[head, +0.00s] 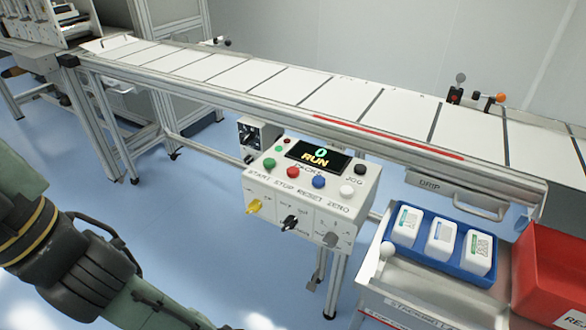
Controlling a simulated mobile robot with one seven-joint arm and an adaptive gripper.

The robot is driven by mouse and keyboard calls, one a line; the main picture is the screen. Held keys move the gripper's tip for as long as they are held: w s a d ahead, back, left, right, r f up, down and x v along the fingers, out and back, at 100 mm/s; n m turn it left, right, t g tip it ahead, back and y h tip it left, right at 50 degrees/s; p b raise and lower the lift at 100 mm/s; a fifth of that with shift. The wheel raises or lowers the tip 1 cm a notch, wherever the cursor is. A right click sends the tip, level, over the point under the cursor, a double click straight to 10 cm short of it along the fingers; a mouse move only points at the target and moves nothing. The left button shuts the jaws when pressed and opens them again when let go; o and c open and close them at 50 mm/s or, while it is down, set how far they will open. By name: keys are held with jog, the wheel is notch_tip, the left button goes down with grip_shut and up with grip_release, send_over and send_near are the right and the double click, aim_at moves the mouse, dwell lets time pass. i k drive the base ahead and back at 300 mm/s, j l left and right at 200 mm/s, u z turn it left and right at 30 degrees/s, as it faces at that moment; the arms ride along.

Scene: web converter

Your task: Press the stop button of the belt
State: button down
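The white control box (312,200) hangs at the front of the belt (230,75), near the picture's middle. Its sloped top has a row of round buttons above the printed words START, STOP, RESET and ZERO. The red stop button (293,171) sits above STOP, between the green start button (268,162) and the blue reset button (318,181). A white button (346,190) is at the right end. My arm shows at lower left, apart from the box; my gripper is out of view.
Dark knobs and a yellow one are on the box's front face. A blue tray (425,258) with white bottles and a red bin (545,285) stand on a cart at right. A drip tray with a handle (480,207) hangs under the belt. Nothing visibly covers the buttons.

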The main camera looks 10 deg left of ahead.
aim_at(292, 171)
jog(key=i+j, duration=0.1)
jog(key=j, duration=0.8)
jog(key=i+j, duration=0.15)
jog(key=j, duration=0.3)
jog(key=i+j, duration=0.1)
jog(key=j, duration=0.35)
jog(key=z, duration=1.75)
